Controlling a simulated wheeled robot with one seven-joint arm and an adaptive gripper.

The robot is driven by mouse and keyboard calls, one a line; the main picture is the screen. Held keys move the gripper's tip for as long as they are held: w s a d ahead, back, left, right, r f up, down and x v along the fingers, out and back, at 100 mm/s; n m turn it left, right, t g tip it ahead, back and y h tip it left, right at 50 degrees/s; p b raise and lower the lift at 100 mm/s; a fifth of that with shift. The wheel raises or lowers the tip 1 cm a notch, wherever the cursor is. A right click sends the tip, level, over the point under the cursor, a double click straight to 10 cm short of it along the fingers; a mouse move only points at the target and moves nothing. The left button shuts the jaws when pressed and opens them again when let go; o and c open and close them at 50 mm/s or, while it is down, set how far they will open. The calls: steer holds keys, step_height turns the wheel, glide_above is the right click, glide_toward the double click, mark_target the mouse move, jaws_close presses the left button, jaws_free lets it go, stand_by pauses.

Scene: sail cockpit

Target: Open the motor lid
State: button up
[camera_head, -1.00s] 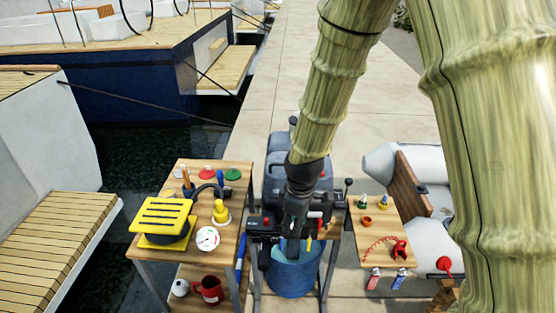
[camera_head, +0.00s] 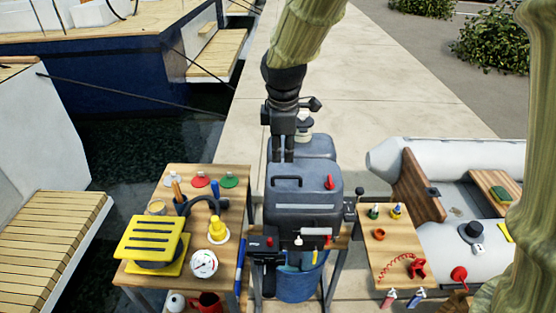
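The grey motor (camera_head: 303,215) stands upright in the middle. Its lid (camera_head: 312,178) is the grey top cover, with a dark handle (camera_head: 287,182) at the left and a red latch (camera_head: 329,181) at the right. The lid looks seated on the motor. My gripper (camera_head: 282,160) points down at the rear left edge of the lid, above and behind the handle. Its two dark fingers stand a little apart with nothing visible between them. Whether the fingertips touch the lid I cannot tell.
A wooden table (camera_head: 228,262) at the left holds a yellow device (camera_head: 152,238), a gauge and tools. A small table (camera_head: 395,250) at the right holds small bottles and a red coiled cord. A blue bucket (camera_head: 300,285) sits below the motor. A grey inflatable boat (camera_head: 470,155) lies right.

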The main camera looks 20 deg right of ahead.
mark_target(282, 176)
steer(key=shift+w+d+f+p, duration=0.1)
steer(key=shift+w+f+p, duration=0.3)
steer(key=shift+f, duration=1.35)
steer(key=shift+w+d+f+p, duration=0.1)
steer(key=shift+w+f+p, duration=0.35)
steer(key=shift+f, duration=1.25)
steer(key=shift+w+d+f+p, duration=0.1)
steer(key=shift+w+f+p, duration=0.3)
steer(key=shift+f, duration=1.35)
jaws_close()
